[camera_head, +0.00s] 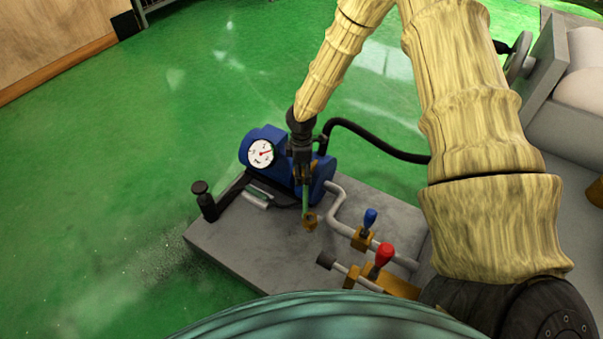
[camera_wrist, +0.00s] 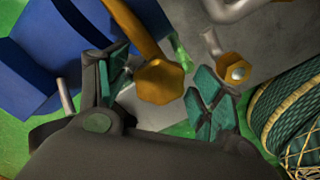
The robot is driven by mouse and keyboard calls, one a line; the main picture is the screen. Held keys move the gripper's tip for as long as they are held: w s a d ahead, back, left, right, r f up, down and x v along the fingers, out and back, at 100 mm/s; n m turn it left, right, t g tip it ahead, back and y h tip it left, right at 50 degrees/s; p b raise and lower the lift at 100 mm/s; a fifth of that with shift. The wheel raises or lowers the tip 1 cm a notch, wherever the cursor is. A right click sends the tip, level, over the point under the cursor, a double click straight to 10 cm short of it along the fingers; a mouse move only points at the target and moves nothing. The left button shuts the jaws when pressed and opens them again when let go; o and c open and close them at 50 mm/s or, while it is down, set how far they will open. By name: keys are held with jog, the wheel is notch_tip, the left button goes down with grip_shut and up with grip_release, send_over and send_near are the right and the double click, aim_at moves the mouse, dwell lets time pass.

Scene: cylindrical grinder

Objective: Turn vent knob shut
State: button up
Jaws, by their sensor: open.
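A lobed brass knob (camera_wrist: 160,83) on a brass stem shows in the wrist view, between and in front of my gripper's green-padded fingers (camera_wrist: 163,90). The fingers are spread, with a gap visible on each side of the knob. A second brass knob (camera_wrist: 236,70) with a pale centre sits on a grey stub, right of the right finger. In the head view my gripper (camera_head: 305,186) points down beside the blue pump (camera_head: 317,182), and a small brass knob (camera_head: 310,219) shows just below the fingers. Which knob is the vent knob cannot be told for certain.
A white-faced gauge (camera_head: 260,153) is on the pump's left. A blue-handled valve (camera_head: 369,222) and a red-handled valve (camera_head: 383,257) stand on pipes to the right. A black hose (camera_head: 375,137) runs behind. The grey plate (camera_head: 240,248) is bare at front left.

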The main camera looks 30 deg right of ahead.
jog(key=shift+f, duration=0.2)
jog(key=c, duration=1)
jog(key=shift+r+m+p, duration=0.2)
jog(key=shift+m+p, duration=0.1)
jog(key=shift+p, duration=0.25)
jog(key=m+p, duration=0.1)
jog(key=p, duration=0.1)
jog(key=shift+r+m+p, duration=0.1)
jog(key=shift+m+p, duration=0.2)
jog(key=shift+m, duration=0.1)
jog(key=m+p, duration=0.6)
jog(key=shift+a, duration=0.1)
jog(key=m+p, duration=0.3)
jog(key=m, duration=0.1)
jog(key=shift+m, duration=0.4)
jog(key=shift+f+m+p, duration=0.15)
jog(key=shift+m+p, duration=0.35)
jog(key=shift+m, duration=0.65)
jog(key=shift+f+m+p, duration=0.1)
jog(key=shift+m+p, duration=0.4)
jog(key=shift+m, duration=0.65)
